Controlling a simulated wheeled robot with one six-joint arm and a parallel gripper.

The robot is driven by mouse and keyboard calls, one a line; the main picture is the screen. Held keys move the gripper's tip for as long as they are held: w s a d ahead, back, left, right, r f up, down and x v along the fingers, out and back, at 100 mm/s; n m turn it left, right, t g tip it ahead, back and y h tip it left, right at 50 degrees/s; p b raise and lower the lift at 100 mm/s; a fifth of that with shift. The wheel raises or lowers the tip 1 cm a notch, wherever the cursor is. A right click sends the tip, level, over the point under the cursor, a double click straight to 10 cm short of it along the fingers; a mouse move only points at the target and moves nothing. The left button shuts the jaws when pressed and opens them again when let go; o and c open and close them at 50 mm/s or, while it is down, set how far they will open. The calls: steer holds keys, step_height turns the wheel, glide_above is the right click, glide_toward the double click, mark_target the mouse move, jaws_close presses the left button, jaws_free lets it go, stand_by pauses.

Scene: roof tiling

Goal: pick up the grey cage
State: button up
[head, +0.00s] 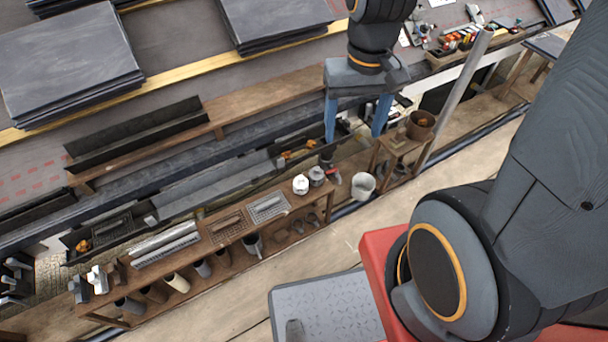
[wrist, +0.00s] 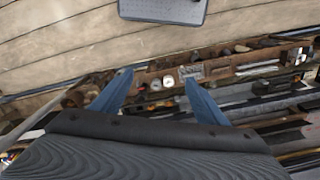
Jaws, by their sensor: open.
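A small grey rounded piece (head: 316,176), which looks like the grey cage, stands at the right end of the wooden bench (head: 205,262) in the head view, beside a white round piece (head: 300,184). Its ribs are too small to make out. In the wrist view two small round pieces show between the fingers; the left one (wrist: 155,85) appears to be the grey cage. My gripper (head: 355,132) has its blue fingers apart and nothing between them. It is above and to the right of the grey piece in the head view, apart from it.
Grey and brown grid trays (head: 268,208) lie on the bench left of the round pieces. A white bucket (head: 363,185) and a small wooden stand (head: 402,144) are to the right. A grey slanted pole (head: 460,90) rises nearby. The plank floor in front is mostly clear.

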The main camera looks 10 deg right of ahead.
steer(key=w+f+m+b, duration=0.35)
steer(key=w+f, duration=0.35)
steer(key=f, duration=0.3)
steer(key=w+f+m+b, duration=0.2)
steer(key=w+f+b, duration=0.2)
steer(key=w+f, duration=0.45)
steer(key=m+b, duration=0.5)
steer(key=b, duration=0.2)
glide_above(317, 175)
steer(key=w, duration=0.1)
steer(key=f, duration=2.3)
steer(key=shift+w+d, duration=0.1)
steer(key=shift+d, duration=0.3)
steer(key=shift+a+f+b, duration=0.2)
steer(key=shift+f+b, duration=0.05)
steer(key=shift+f, duration=1.7)
steer(key=shift+a+f+b, duration=0.15)
steer(key=shift+f+b, duration=0.05)
steer(key=shift+f, duration=1.75)
steer(key=c, duration=1.1)
